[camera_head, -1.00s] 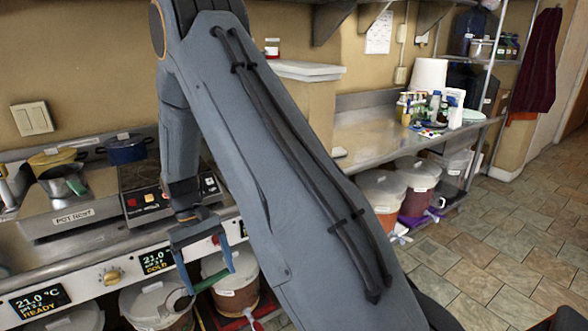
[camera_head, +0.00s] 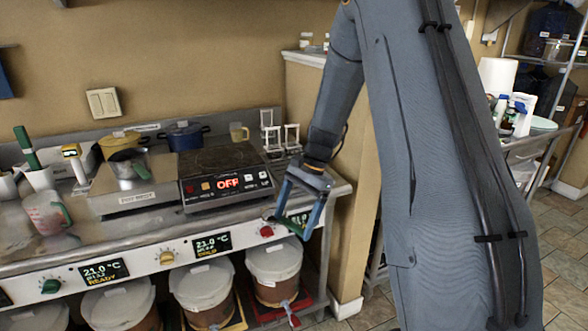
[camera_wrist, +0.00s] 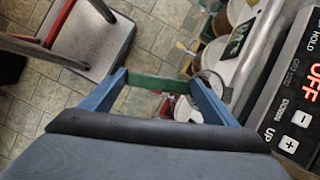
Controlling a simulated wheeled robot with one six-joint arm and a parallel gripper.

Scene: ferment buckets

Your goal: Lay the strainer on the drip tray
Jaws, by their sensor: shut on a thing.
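My gripper (camera_head: 292,226) is shut on the green handle of the strainer (camera_head: 297,217), in front of the right end of the counter. In the wrist view the green handle (camera_wrist: 158,82) spans between the blue fingers, and the grey mesh bowl (camera_wrist: 214,82) shows just beyond the right finger. The bowl is hard to make out in the head view. I cannot tell which thing is the drip tray; a red tray (camera_head: 262,313) shows under the rightmost bucket, partly hidden.
Lidded buckets (camera_head: 272,262) stand on the shelf below the counter. The counter front (camera_head: 140,268) has knobs and displays. A black cooktop (camera_head: 225,172) marked OFF, a pot scale (camera_head: 130,190) and a measuring jug (camera_head: 46,212) stand on top. Floor (camera_head: 375,312) is open at right.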

